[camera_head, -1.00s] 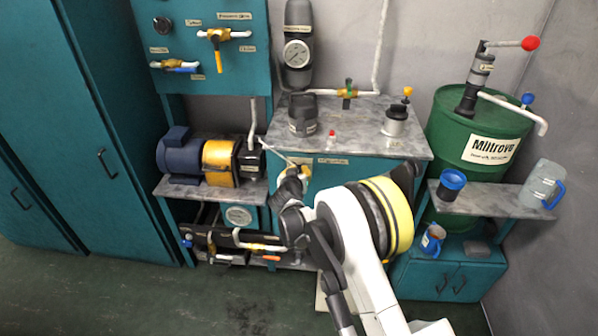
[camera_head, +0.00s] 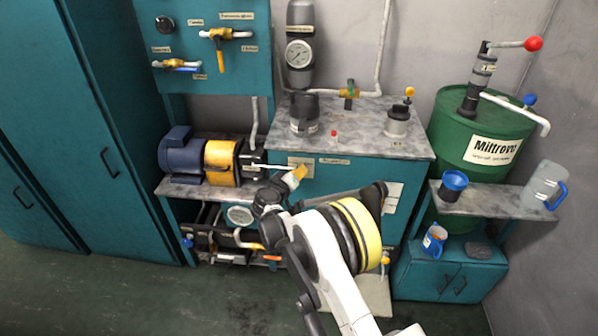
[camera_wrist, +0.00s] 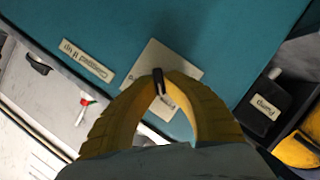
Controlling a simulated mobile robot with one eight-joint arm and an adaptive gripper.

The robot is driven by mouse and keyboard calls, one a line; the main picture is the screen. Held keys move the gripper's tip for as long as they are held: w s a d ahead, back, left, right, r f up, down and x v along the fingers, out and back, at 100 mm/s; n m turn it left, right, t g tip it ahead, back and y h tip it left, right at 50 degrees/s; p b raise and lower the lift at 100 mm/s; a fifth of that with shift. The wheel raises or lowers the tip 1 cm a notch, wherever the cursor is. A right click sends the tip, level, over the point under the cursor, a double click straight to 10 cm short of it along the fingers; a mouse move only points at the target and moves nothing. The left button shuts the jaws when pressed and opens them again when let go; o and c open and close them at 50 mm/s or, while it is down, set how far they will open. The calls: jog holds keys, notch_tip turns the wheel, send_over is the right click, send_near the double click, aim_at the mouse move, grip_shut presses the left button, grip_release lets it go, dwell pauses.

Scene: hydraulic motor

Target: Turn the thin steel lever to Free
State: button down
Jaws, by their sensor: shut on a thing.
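My gripper (camera_head: 292,178) is at the upper left of the teal cabinet front, its yellow fingers partly hidden by my wrist. In the wrist view the two yellow fingers (camera_wrist: 165,88) close around the thin steel lever (camera_wrist: 158,80), which shows a black end and a short bright steel part between them. In the head view a thin pale rod (camera_head: 265,166), seemingly this lever, runs nearly level leftward from my fingertips. A pale plate (camera_wrist: 177,62) lies behind the fingers. A label beside it seems to read "Clamped". I cannot make out a Free mark.
The blue and yellow motor (camera_head: 205,158) stands on a shelf left of my gripper. A black block (camera_wrist: 265,107) labelled "Pump" is close on the right in the wrist view. The marbled cabinet top (camera_head: 365,140) bears a small red-topped item (camera_head: 334,134) near its front edge.

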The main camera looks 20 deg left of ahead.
jog(key=shift+w+d, duration=0.15)
jog(key=shift+d, duration=0.05)
dwell(0.3)
jog(key=c, duration=1.7)
grip_release()
jog(key=shift+o, duration=1.1)
jog(key=shift+w+f, duration=0.1)
jog(key=shift+f, duration=0.05)
jog(key=shift+s+a, duration=0.1)
jog(key=shift+s, duration=0.25)
jog(key=v, duration=1.1)
jog(key=shift+s, duration=0.2)
